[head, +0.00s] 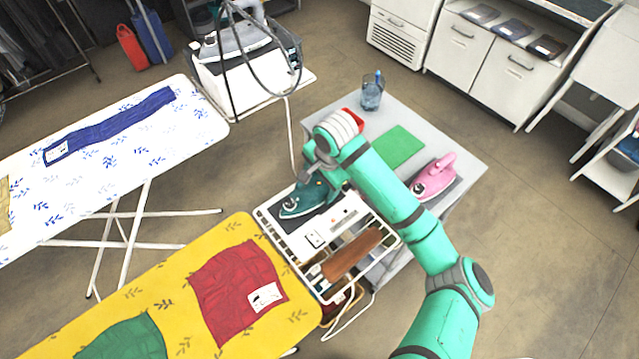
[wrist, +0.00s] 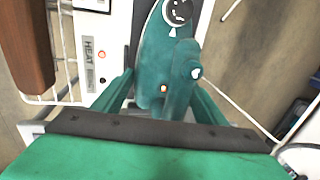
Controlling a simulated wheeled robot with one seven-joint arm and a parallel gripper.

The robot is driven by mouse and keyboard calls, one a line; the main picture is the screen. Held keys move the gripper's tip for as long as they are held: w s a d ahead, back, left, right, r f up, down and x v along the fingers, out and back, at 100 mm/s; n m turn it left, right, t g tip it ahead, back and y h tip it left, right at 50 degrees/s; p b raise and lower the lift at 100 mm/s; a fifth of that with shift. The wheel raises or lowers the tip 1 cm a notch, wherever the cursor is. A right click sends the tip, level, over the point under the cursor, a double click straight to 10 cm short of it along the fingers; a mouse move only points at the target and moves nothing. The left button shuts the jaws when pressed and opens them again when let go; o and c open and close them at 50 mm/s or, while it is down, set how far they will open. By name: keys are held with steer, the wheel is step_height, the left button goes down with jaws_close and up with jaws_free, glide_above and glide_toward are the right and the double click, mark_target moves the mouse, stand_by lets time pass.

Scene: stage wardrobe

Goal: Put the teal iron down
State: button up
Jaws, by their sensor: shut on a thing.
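The teal iron (head: 308,197) is at the far left end of a white wire rack (head: 325,268) beside the yellow ironing board. My gripper (head: 322,178) is shut on the teal iron from above; my arm hides part of the hold. In the wrist view the teal iron (wrist: 168,60) fills the middle, with its dial at the top and its handle between my two teal fingers (wrist: 168,95). A white panel marked HEAT (wrist: 92,70) lies beside it. I cannot tell whether the iron's sole touches the rack.
A grey table (head: 460,140) holds a pink iron (head: 434,178), a green mat (head: 398,147) and a blue glass (head: 372,92). A brown wooden piece (head: 352,255) lies on the rack. The yellow board (head: 170,290) bears a red cloth (head: 235,280). A steam station (head: 240,55) stands behind.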

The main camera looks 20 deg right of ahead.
steer(key=o, duration=1.9)
steer(key=shift+f, duration=0.1)
steer(key=r, duration=0.4)
steer(key=s+r, duration=0.1)
steer(key=r, duration=0.3)
steer(key=s+d+r, duration=0.1)
steer(key=r, duration=0.3)
steer(key=shift+s, duration=0.1)
